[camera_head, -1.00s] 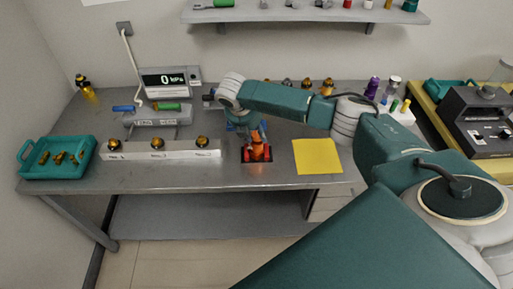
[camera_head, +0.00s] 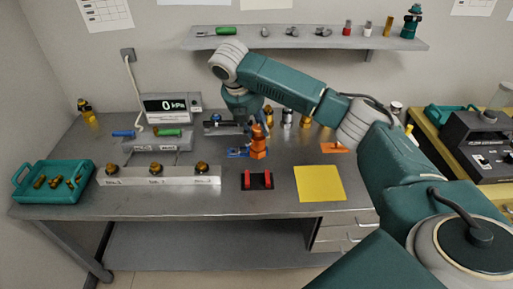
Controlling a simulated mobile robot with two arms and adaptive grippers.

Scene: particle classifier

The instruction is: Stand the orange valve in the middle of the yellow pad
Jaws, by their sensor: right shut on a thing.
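My right gripper (camera_head: 254,127) is shut on the orange valve (camera_head: 258,149) and points down. The valve looks upright and hangs above the back of the black holder; its exact height is hard to tell. The black holder (camera_head: 257,187) with two red jaws sits empty near the table's front edge. The yellow pad (camera_head: 320,184) lies flat and bare to the right of the holder. My left gripper is not in view.
On the grey table (camera_head: 200,203), a pale block (camera_head: 130,177) carries several brass fittings. A teal tray (camera_head: 20,195) holds brass parts at the left. An orange piece (camera_head: 333,148) lies behind the pad. A blue piece (camera_head: 236,153) lies left of the valve.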

